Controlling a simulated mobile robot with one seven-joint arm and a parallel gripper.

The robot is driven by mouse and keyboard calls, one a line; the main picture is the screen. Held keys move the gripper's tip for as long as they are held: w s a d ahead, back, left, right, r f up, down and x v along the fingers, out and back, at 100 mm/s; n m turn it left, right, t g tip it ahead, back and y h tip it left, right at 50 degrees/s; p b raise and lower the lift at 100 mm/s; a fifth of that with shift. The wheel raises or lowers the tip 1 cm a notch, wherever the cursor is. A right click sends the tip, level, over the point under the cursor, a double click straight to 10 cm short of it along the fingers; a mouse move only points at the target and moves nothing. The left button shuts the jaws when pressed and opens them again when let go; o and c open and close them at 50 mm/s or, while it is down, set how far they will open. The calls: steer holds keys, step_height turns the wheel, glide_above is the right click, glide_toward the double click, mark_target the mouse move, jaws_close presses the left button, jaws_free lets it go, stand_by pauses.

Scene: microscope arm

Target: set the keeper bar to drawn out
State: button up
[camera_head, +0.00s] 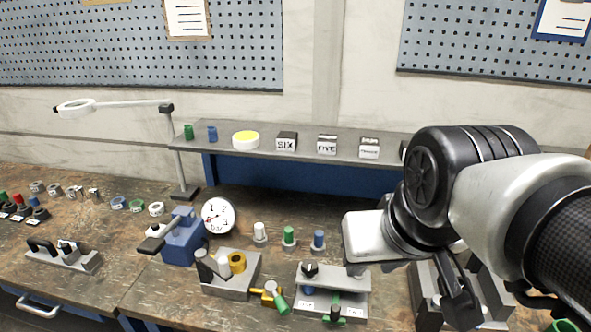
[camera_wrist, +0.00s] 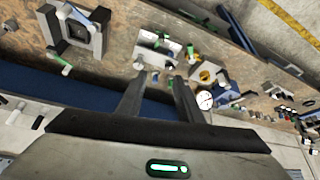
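No part is marked clearly as the keeper bar, and I cannot tell which piece it is. A grey fixture (camera_head: 338,281) with a black knob and green parts stands at the front middle; it also shows in the wrist view (camera_wrist: 150,56). Another grey fixture (camera_head: 425,300) stands to its right, partly hidden by my arm; in the wrist view it is a block with a dark square opening (camera_wrist: 98,42). My gripper (camera_head: 458,312) is over this right fixture in the head view. In the wrist view my gripper (camera_wrist: 158,80) has its fingers apart with nothing between them.
A grey block with a yellow ring (camera_head: 237,262), a blue vise (camera_head: 184,241) and a dial gauge (camera_head: 219,215) stand to the left. Small white, green and blue pegs (camera_head: 289,236) stand behind. A raised shelf (camera_head: 310,149) with labelled blocks runs along the back.

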steer(key=shift+w+f, duration=0.25)
steer(key=shift+w, duration=0.1)
steer(key=c, duration=0.4)
steer(key=w+f+m+g+b, duration=0.1)
steer(key=w+f, duration=0.1)
steer(key=w, duration=0.1)
steer(key=w+f+m+g+b, duration=0.1)
steer(key=w+f+g+b, duration=0.1)
steer(key=w+f, duration=0.1)
steer(key=w+d+f+g+b, duration=0.1)
steer(key=w+f+b, duration=0.1)
steer(key=w, duration=0.2)
steer(key=shift+w+f+m+g+y, duration=0.25)
steer(key=shift+w+m+g+y, duration=0.05)
steer(key=shift+m, duration=0.1)
jaws_close()
steer(key=w+f+m+g+b, duration=0.1)
steer(key=w+f+b, duration=0.1)
steer(key=w+f, duration=0.2)
steer(key=w+d+f+m+g+b, duration=0.1)
steer(key=w+f, duration=0.3)
steer(key=f, duration=0.5)
steer(key=shift+w+d+g+y+b, duration=0.15)
steer(key=shift+d+g+y+b, duration=0.15)
steer(key=shift+g, duration=0.5)
